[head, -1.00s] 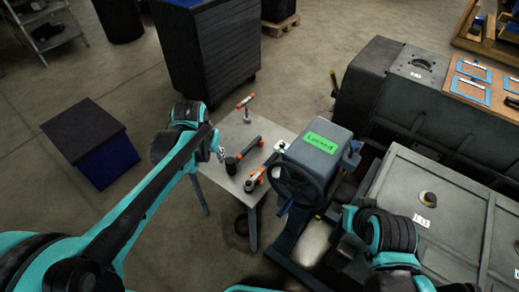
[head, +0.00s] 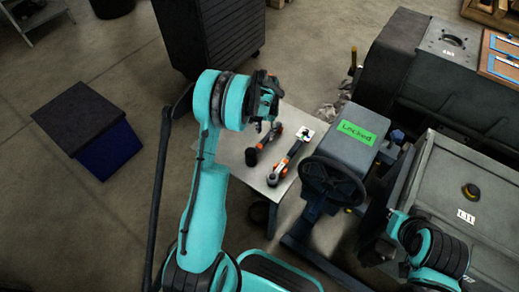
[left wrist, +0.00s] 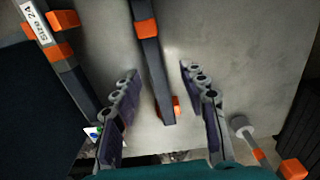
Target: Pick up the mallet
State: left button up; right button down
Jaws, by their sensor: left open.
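The mallet, as I take it, is the middle tool (head: 252,156) on the small grey table, with a dark head and a dark handle with orange bands. In the left wrist view its handle (left wrist: 150,62) runs between my open fingers, and its head is out of frame. My left gripper (head: 267,103) hangs over the far part of the table. In the left wrist view my left gripper (left wrist: 158,74) is open and empty, one finger on each side of the handle. I cannot tell its height above the handle. My right arm (head: 432,248) is at the lower right; its jaws are unclear.
A tool labelled Size 24 (left wrist: 48,30) lies beside the mallet. A grey and orange tool (left wrist: 240,124) lies on the other side. A machine with a handwheel (head: 333,182) and a green label stands right of the table (head: 236,150). A dark cabinet (head: 205,35) stands behind.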

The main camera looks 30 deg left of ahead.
aim_at(266, 138)
pick_arm(q)
jog(key=f+b, duration=0.2)
jog(key=f, duration=0.3)
jog(key=shift+d, duration=0.2)
jog(key=shift+s+r, duration=0.1)
jog(key=shift+r, duration=0.05)
jog(key=shift+c, duration=0.6)
grip_shut()
